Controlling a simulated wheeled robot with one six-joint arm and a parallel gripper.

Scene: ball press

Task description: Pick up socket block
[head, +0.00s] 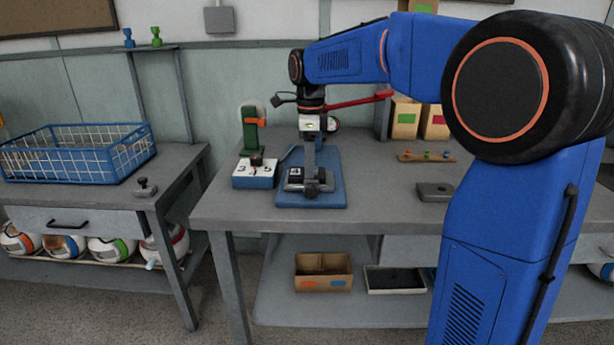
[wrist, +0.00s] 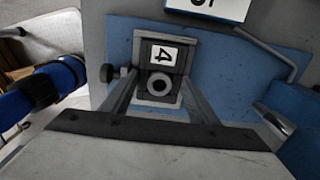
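The socket block (wrist: 163,72) is dark, with a white label reading 4 and a grey ring around a round hole. In the head view the block (head: 295,173) sits on the blue base plate (head: 325,196) on the workbench. My gripper (head: 311,186) points down at it, with a finger partly covering the block. In the wrist view the two fingers of my gripper (wrist: 161,88) stand apart, one along each side of the block. The gaps are too small to tell whether they touch it. A dark knob (wrist: 107,73) sticks out on the left.
A blue-and-white numbered box (head: 255,173) and a green stand (head: 252,130) are close behind-left. A bent metal rod (wrist: 265,48) and a metal cylinder (wrist: 276,118) lie right of the block in the wrist view. A grey block (head: 435,191) sits farther right.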

